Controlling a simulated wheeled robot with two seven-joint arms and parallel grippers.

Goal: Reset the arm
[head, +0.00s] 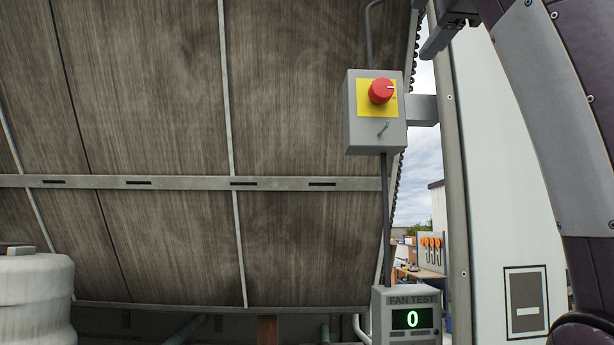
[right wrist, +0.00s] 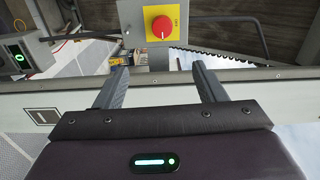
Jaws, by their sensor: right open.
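My right arm comes in from the upper right of the head view, with its gripper (head: 439,37) partly cut off at the top edge. In the right wrist view the right gripper (right wrist: 160,78) is open, its two dark fingers apart and nothing between them. Beyond the fingertips is a red rotary knob (right wrist: 162,27) on a yellow plate. In the head view the knob (head: 381,91) sits on a grey switch box (head: 366,139), below and left of the gripper and apart from it. My left gripper is not in view.
A grey FAN TEST box (head: 407,297) shows a green 0 below the switch box. A metal post (head: 453,180) stands beside the switch box. A large brown slatted panel (head: 150,90) fills the left. A whitish tank (head: 36,300) stands lower left. A tool board (head: 431,253) is far behind.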

